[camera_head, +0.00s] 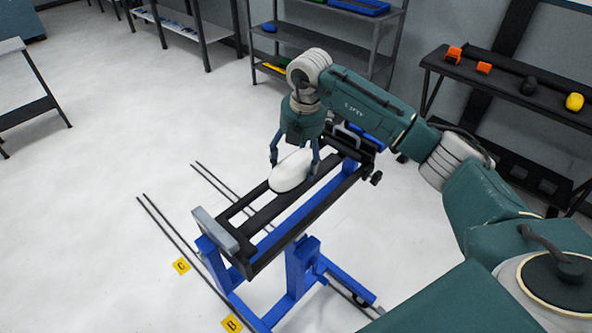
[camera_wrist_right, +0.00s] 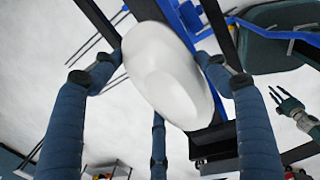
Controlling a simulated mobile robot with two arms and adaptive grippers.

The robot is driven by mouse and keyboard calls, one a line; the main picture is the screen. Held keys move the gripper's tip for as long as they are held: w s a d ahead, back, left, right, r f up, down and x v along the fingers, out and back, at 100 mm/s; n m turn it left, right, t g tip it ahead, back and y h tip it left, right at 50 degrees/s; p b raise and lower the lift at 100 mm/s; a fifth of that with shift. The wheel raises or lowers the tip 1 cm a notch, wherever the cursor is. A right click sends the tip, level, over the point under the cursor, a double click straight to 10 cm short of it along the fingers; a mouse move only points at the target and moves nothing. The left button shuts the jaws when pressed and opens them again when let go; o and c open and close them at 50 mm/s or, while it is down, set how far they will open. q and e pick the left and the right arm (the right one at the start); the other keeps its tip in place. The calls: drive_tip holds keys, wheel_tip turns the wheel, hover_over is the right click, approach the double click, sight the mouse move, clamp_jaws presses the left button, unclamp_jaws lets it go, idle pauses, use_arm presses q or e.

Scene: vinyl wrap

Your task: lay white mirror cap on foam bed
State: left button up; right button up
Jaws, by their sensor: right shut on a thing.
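The white mirror cap (camera_head: 290,173) is a smooth, rounded oval shell. My right gripper (camera_head: 294,163) is shut on it, with fingers on both sides, above the black bars of a blue-legged stand (camera_head: 262,262). I cannot tell whether the cap touches the bars. In the right wrist view the cap (camera_wrist_right: 168,72) fills the space between the fingers and hides part of the stand. No separate foam bed can be made out; the black bars (camera_head: 266,214) may be padded. A small teal gripper, apparently my left (camera_wrist_right: 290,108), shows at the right of the wrist view.
A dark shelf (camera_head: 505,83) at the right holds orange, black and yellow items. A grey rack (camera_head: 385,50) stands behind the arm. Dark lines and yellow markers B (camera_head: 232,323) and C (camera_head: 181,265) lie on the floor. Open floor extends left.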

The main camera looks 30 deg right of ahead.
sight(296, 174)
drive_tip(key=shift+s+f, duration=0.1)
drive_tip(key=shift+f, duration=0.55)
wheel_tip(296, 174, down, 4)
drive_tip(key=shift+r+p, duration=0.25)
drive_tip(key=shift+p, duration=0.3)
drive_tip(key=shift+f, duration=0.2)
drive_tip(key=shift+a, duration=0.1)
drive_tip(key=o, duration=1.3)
use_arm(q)
drive_tip(key=shift+w+d+r, duration=0.35)
drive_tip(key=shift+w+r, duration=0.3)
drive_tip(key=shift+w, duration=0.1)
drive_tip(key=shift+w, duration=0.1)
